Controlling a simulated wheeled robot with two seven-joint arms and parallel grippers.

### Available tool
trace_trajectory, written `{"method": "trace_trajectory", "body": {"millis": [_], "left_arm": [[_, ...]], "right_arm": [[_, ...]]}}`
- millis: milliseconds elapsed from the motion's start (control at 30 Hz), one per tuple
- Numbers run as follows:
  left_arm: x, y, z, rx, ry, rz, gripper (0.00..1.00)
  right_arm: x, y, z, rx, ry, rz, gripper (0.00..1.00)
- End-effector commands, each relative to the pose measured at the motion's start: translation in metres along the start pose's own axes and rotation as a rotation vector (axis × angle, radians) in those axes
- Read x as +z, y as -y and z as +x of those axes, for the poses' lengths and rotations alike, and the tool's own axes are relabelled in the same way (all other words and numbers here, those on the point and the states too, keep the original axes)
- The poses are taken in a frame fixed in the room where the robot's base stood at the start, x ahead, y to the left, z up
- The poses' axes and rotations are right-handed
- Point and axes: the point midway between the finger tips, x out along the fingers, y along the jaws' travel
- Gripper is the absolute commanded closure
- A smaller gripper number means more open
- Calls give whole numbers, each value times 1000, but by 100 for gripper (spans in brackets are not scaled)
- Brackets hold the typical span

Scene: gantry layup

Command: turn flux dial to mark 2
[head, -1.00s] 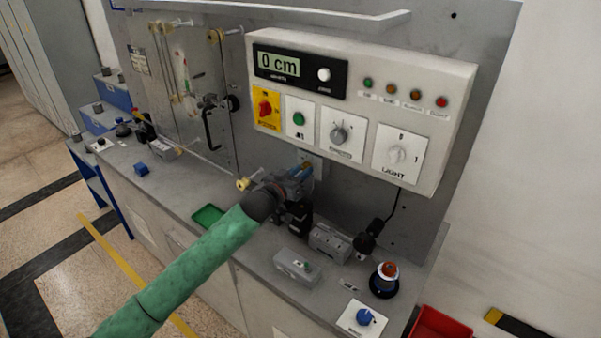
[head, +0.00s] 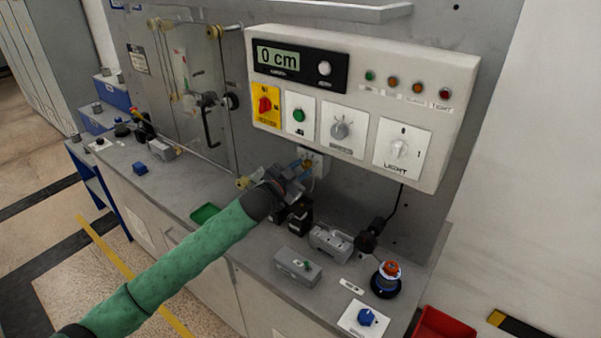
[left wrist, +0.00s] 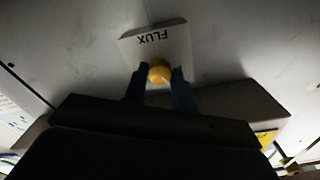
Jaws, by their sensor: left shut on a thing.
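The flux dial is a yellow knob (left wrist: 160,72) on a white plate (left wrist: 172,43) lettered FLUX, upside down in the left wrist view. My left gripper (left wrist: 160,84) has its two blue fingers on either side of the knob and is shut on it. In the head view my left gripper (head: 298,174) reaches the small white plate (head: 318,165) on the wall below the control box, and the knob (head: 307,163) is mostly covered by the gripper. The mark numbers cannot be read in either view. My right gripper is not in view.
The white control box (head: 357,105) overhangs just above my left gripper. Grey and black devices (head: 330,241) stand on the bench below it. A red-topped button (head: 389,272), a blue knob (head: 366,317) and a green tray (head: 205,214) are also on the bench.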

Motion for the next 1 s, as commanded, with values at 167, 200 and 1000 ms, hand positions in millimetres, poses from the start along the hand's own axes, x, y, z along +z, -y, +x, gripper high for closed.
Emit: {"method": "trace_trajectory", "body": {"millis": [167, 200, 1000], "left_arm": [[1, 0, 0, 0, 0, 170, 96], [1, 0, 0, 0, 0, 209, 96], [0, 0, 0, 1, 1, 837, 96]], "right_arm": [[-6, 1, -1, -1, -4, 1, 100], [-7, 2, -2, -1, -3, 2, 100], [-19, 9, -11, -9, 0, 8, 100]]}}
